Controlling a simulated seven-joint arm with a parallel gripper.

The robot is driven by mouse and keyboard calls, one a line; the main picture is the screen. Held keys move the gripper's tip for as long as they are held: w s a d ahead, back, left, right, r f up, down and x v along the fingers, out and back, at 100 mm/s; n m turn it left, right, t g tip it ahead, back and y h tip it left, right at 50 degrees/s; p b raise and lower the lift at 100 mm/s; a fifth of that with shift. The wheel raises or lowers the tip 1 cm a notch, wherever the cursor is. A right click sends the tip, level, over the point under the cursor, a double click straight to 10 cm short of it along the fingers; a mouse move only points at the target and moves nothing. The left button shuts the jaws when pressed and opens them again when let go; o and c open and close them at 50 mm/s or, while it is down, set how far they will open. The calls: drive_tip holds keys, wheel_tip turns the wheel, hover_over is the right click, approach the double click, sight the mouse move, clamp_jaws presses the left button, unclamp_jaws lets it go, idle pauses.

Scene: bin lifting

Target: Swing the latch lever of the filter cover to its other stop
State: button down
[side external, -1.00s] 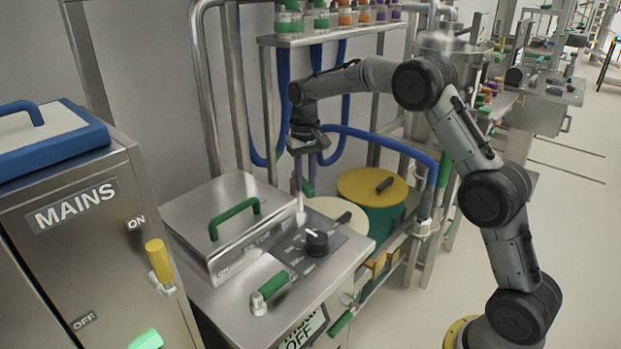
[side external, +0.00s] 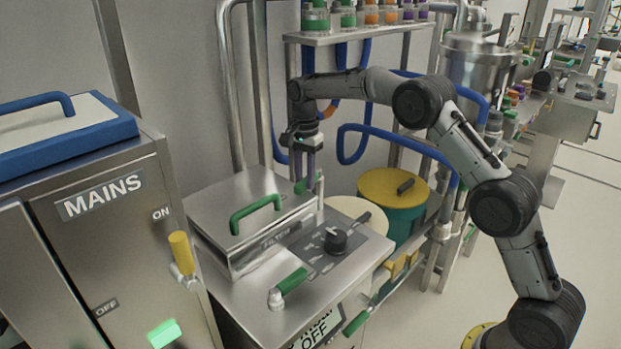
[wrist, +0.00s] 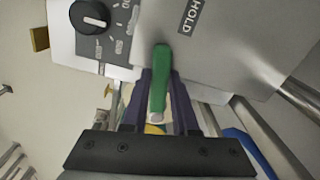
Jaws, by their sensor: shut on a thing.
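The filter cover (side external: 243,212) is a low steel box lid with a green handle on top, closed on the steel cabinet. The latch lever (side external: 301,186) has a green grip and stands by a steel post at the cover's back right corner. Its grip points left of the post, toward the cover. My gripper (side external: 311,183) points down and is shut on the grip. In the wrist view the green grip (wrist: 160,85) lies between the two dark fingers, over the edge of a steel surface marked HOLD. The lever's pivot is hard to make out.
A black knob (side external: 335,240) and a green-handled lever (side external: 289,284) are on the cabinet top. The MAINS cabinet (side external: 95,230) with a yellow lever stands at left. A yellow-lidded drum (side external: 393,188), blue hoses and a bottle shelf (side external: 360,34) are behind and right.

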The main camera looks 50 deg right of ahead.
drive_tip(key=shift+w+r+m, duration=0.1)
drive_tip(key=shift+w+m, duration=0.6)
drive_tip(key=shift+m, duration=0.5)
drive_tip(key=c, duration=0.7)
unclamp_jaws()
drive_tip(key=shift+r, duration=6.8)
drive_tip(key=shift+a+r, duration=0.1)
